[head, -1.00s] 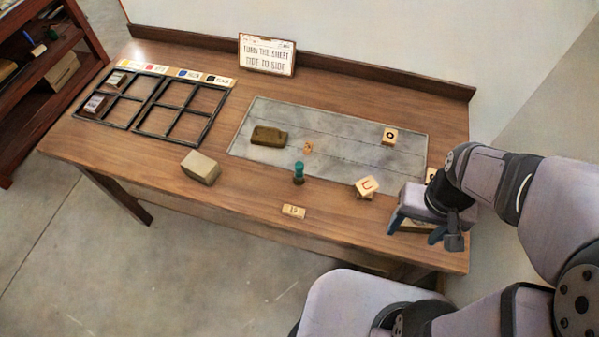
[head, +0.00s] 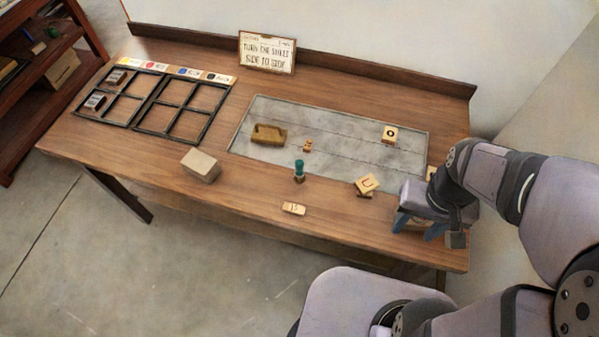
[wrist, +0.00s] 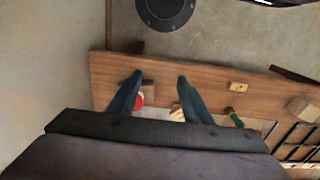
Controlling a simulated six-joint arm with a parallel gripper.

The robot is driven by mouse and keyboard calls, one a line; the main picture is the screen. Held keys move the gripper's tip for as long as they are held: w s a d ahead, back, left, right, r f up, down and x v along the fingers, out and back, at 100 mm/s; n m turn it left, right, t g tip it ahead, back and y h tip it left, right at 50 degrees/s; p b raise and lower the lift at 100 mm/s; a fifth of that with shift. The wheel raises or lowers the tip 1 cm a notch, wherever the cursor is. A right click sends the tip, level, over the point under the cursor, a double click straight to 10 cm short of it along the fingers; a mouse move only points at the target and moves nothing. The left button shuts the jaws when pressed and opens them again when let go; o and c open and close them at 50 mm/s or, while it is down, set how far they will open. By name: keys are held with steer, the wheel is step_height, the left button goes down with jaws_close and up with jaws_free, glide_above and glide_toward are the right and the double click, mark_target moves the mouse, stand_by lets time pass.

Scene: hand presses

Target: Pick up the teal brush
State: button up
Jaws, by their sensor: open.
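The teal brush (head: 299,171) stands upright at the front edge of the grey slab in the head view. It also shows in the wrist view (wrist: 235,118), to the right of my fingers. My gripper (head: 416,229) is at the right end of the table, well to the right of the brush, with the U block between them. Its two blue fingers are apart with nothing held, and they show open in the wrist view (wrist: 160,77). A pale item under the gripper is partly hidden by the fingers.
The U block (head: 366,185) sits right of the brush, and a small tan block (head: 293,208) lies in front. A beige block (head: 201,165) is left. The grey slab (head: 350,152) carries a brown piece (head: 268,134) and an O block (head: 390,134). Black frames (head: 180,108) lie far left.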

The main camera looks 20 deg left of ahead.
step_height(320, 180, up, 4)
steer(key=m+t+b, duration=1.5)
steer(key=m+b, duration=1.1)
steer(key=m, duration=1)
glide_above(298, 176)
steer(key=s, duration=0.6)
steer(key=f, duration=2.1)
steer(key=shift+w+a, duration=0.2)
steer(key=shift+w, duration=0.1)
steer(key=shift+f, duration=0.3)
steer(key=shift+d+p+x, duration=0.2)
steer(key=shift+p+x, duration=0.4)
steer(key=shift+x, duration=3.05)
steer(key=shift+s+f, duration=0.1)
steer(key=shift+f, duration=0.05)
